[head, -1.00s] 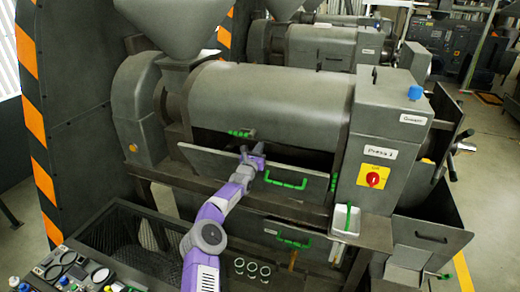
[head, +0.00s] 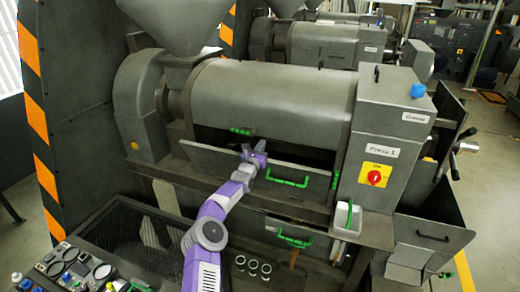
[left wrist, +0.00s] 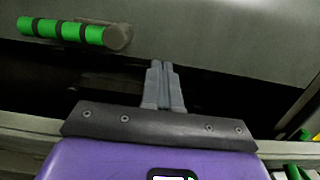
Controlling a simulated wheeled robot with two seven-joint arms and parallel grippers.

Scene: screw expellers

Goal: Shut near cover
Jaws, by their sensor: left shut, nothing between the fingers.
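The nearest press has a curved grey cover (head: 270,100) over its barrel, with a dark gap along its lower edge. A short green handle with dark bands (head: 240,132) sits at that edge; a banded green handle (left wrist: 75,31) also shows at the upper left in the left wrist view. Below the gap, a flat grey panel (head: 220,158) with a green handle (head: 287,182) leans outward. My left gripper (head: 260,147) is in front of the gap, above the panel. Its fingers (left wrist: 164,66) are shut and empty, pointing at the cover's lower part. Contact cannot be told. My right gripper is out of view.
A grey box (head: 385,130) labelled Press 1, with a red switch (head: 375,177), stands to the right. A grey hopper (head: 175,20) rises at upper left. A mesh bin (head: 125,235) and a control panel (head: 75,270) are in front. More presses stand behind.

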